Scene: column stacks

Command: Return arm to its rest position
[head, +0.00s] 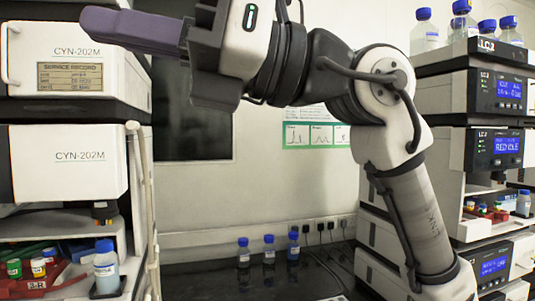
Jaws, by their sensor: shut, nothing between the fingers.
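My arm reaches up from the lower right and bends over to the left across the top of the head view. My gripper (92,20) is at the upper left, its purple-grey fingers pointing left and shut with nothing between them. It is in front of the upper white CYN-202M unit (70,68) in the picture. I cannot tell how far apart they are.
A lower CYN-202M unit (68,163) stands at left, above a shelf with a blue-capped bottle (106,268). Three small blue-capped bottles (269,250) stand on the dark bench. Stacked instruments (497,92) with bottles on top stand at right.

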